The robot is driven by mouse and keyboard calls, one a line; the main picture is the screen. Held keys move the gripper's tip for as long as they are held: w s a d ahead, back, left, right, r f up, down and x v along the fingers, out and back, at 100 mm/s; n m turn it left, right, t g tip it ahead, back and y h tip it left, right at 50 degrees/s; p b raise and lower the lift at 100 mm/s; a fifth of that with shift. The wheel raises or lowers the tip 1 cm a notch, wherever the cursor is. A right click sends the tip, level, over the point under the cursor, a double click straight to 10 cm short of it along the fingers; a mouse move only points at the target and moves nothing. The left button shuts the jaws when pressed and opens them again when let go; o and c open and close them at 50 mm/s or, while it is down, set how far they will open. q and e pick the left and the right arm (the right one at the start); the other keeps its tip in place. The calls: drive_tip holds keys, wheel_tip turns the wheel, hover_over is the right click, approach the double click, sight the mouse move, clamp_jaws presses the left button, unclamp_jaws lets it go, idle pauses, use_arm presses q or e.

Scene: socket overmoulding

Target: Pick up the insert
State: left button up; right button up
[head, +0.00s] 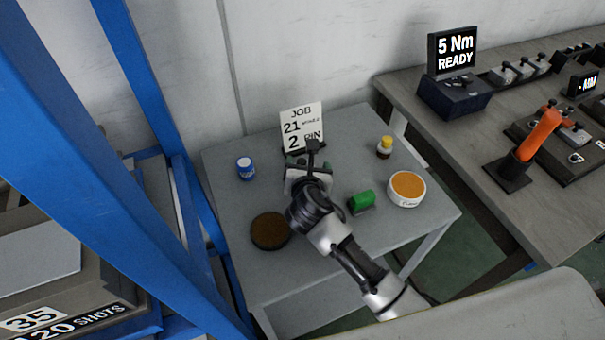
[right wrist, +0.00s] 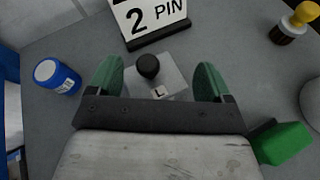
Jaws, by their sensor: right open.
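A pale grey block with a round black knob and a small tag marked "L", apparently the insert (right wrist: 172,80), lies on the small grey table in the right wrist view. It sits just in front of the job card. My right gripper (right wrist: 158,80) is open, with one green fingertip on each side of the block and a gap at both sides. Whether the fingers are down at its height I cannot tell. In the head view my right gripper (head: 309,165) is over the table and largely hides the block. My left gripper is not in view.
The job card (head: 302,126) stands close behind the gripper. On the table (head: 228,215) are a blue jar (head: 245,168), a yellow-capped bottle (head: 384,147), a green block (head: 361,201), an orange-topped tub (head: 407,189) and a brown disc (head: 270,231). A blue frame (head: 153,85) stands left.

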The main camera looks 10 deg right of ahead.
drive_tip(key=x, duration=0.2)
drive_tip(key=shift+w+f, duration=0.15)
drive_tip(key=shift+w, duration=0.2)
drive_tip(key=shift+s, duration=0.15)
clamp_jaws()
